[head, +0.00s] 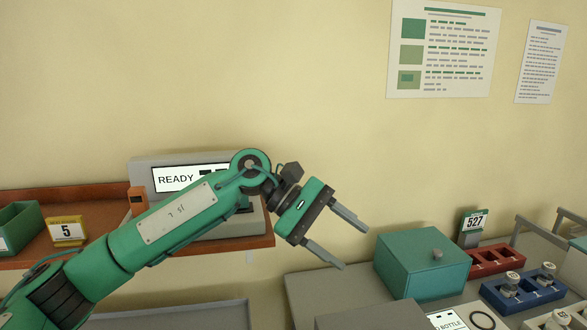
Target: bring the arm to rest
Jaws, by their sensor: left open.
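My left arm comes in from the lower left and reaches up and across to the middle of the head view. Its left gripper (338,242) is open, with two grey fingers apart and nothing between them. The gripper looks apart from the box in the picture. The arm hides part of a grey device (143,172) whose screen reads READY. My right gripper is not in view.
A brown shelf (95,208) holds a green bin (20,226) and a yellow tag marked 5 (66,231). At right stand a red rack (497,261), a blue rack (523,290) with vials, and a 527 sign (474,223). The wall above is clear below the posters (443,50).

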